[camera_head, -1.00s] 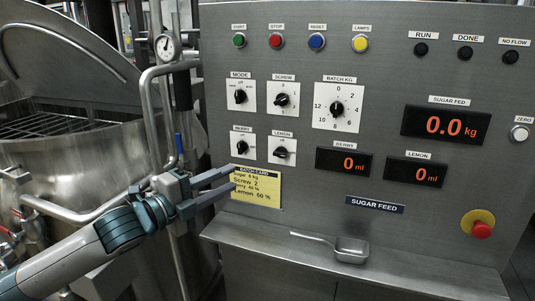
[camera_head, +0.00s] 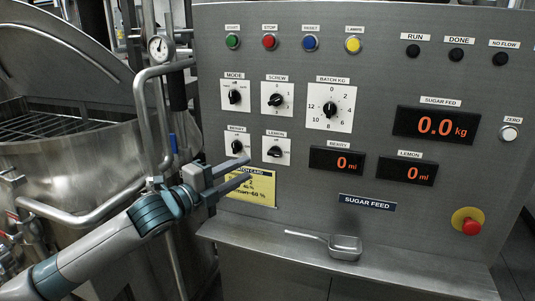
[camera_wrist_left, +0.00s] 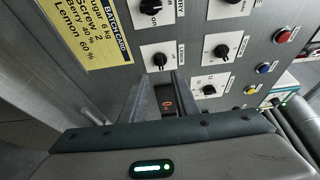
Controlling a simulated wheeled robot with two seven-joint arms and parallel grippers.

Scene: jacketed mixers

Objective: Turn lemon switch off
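The lemon switch (camera_head: 275,152) is a black knob on a white plate, on the left side of the grey control panel. It also shows in the left wrist view (camera_wrist_left: 160,59), just beyond the fingers. Its exact pointer setting is too small to read. My left gripper (camera_head: 247,169) is open and empty, below and left of the lemon switch, apart from it, in front of the yellow batch card (camera_head: 262,190). In the left wrist view my fingers (camera_wrist_left: 163,98) stand apart with the berry display between them. The lemon display (camera_head: 407,171) reads 0 ml. My right gripper is not in view.
The berry switch (camera_head: 237,146) is just left of the lemon switch, and the screw switch (camera_head: 276,99) is above it. A ledge with a metal scoop (camera_head: 344,247) juts out below. Pipes (camera_head: 145,120) and a steel vessel (camera_head: 70,160) stand left.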

